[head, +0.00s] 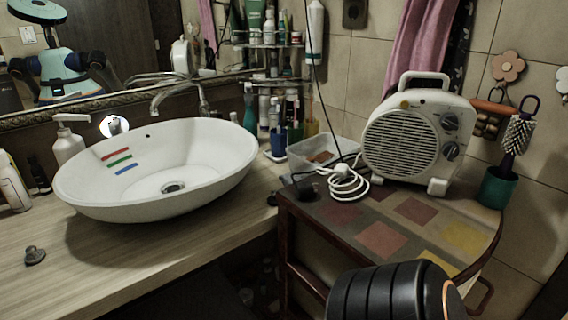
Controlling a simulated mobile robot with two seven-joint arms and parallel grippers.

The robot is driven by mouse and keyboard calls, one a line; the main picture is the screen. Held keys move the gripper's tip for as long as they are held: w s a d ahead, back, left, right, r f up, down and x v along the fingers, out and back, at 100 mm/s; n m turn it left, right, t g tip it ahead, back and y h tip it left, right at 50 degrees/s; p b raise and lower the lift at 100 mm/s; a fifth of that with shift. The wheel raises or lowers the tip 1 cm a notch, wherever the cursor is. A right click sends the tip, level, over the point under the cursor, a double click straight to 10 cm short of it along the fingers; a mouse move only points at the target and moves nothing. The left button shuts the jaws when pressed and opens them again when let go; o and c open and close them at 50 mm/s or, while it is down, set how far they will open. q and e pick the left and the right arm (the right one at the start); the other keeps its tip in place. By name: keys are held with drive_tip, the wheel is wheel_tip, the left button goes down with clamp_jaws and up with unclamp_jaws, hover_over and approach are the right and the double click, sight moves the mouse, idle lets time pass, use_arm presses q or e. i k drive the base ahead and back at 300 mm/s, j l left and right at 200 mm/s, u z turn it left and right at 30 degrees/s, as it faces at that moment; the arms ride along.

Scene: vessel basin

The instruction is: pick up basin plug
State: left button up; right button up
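A small dark grey basin plug (35,256) lies on the wooden counter at the left, in front of the white oval basin (215,172) and apart from it. The basin is empty, with a metal drain (173,187) at its bottom and red, green and blue stripes on its inner wall. Neither of my grippers is in view. A black, ribbed part at the bottom right looks like a piece of my own arm.
The counter (130,265) is clear around the plug.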

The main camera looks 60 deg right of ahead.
sight(272, 200)
drive_tip(key=i+z, duration=0.1)
drive_tip(key=z, duration=2.7)
